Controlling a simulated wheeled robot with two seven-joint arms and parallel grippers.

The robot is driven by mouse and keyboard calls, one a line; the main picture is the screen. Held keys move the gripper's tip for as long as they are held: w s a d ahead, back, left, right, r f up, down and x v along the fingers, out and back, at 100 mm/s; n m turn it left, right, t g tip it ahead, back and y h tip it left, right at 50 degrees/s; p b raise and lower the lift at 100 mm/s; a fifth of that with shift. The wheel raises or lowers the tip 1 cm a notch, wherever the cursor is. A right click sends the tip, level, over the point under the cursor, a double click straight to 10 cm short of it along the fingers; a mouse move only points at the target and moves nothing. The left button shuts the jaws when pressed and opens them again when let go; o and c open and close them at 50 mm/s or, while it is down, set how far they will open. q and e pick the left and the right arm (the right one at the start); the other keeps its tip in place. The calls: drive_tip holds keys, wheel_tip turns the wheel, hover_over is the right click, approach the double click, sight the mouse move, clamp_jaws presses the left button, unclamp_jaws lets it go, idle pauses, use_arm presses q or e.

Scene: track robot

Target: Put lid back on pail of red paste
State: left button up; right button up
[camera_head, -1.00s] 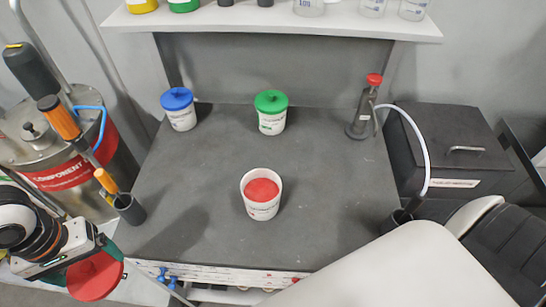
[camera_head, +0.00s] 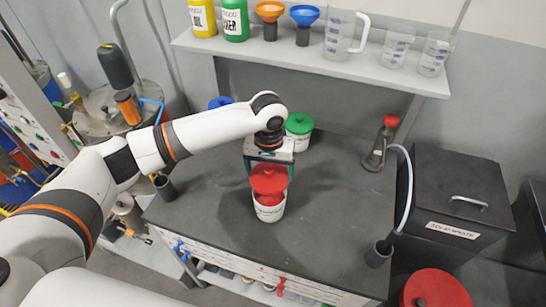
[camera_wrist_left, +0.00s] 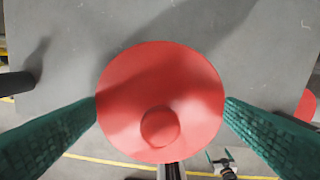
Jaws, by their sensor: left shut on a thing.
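The white pail of red paste (camera_head: 270,211) stands upright on the grey bench, with some red paste showing at its open top. My left gripper (camera_head: 268,168) is shut on the red lid (camera_head: 269,180), which appears over the pail in the head view. I cannot tell whether the lid touches the rim. In the left wrist view the round lid (camera_wrist_left: 160,90), with its knob, sits between the two green fingers and hides the pail beneath. My right gripper is not in view.
A green-lidded pail (camera_head: 299,128) and a partly hidden blue-lidded pail (camera_head: 221,102) stand behind. A red-topped bottle (camera_head: 383,145) is at the bench's right. A black solid waste bin (camera_head: 455,190) stands beyond it.

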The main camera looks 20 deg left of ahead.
sight(269, 180)
use_arm(q)
drive_tip(key=shift+w+a+f, duration=0.1)
drive_tip(key=shift+f, duration=0.1)
drive_tip(key=shift+f+b, duration=0.2)
drive_tip(key=shift+b, duration=0.2)
wheel_tip(269, 180, down, 3)
drive_tip(key=b, duration=0.3)
drive_tip(key=shift+r+b, duration=0.15)
drive_tip(key=shift+b, duration=0.2)
drive_tip(key=shift+f+b, duration=0.6)
drive_tip(key=shift+b, duration=0.25)
drive_tip(key=shift+f, duration=0.95)
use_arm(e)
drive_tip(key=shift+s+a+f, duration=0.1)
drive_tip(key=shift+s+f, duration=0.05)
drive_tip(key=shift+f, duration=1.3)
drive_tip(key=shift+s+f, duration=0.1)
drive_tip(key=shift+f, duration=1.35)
use_arm(q)
drive_tip(key=shift+p, duration=0.45)
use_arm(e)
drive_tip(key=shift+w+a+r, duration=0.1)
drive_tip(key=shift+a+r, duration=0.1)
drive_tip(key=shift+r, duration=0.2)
use_arm(q)
drive_tip(key=shift+p, duration=0.9)
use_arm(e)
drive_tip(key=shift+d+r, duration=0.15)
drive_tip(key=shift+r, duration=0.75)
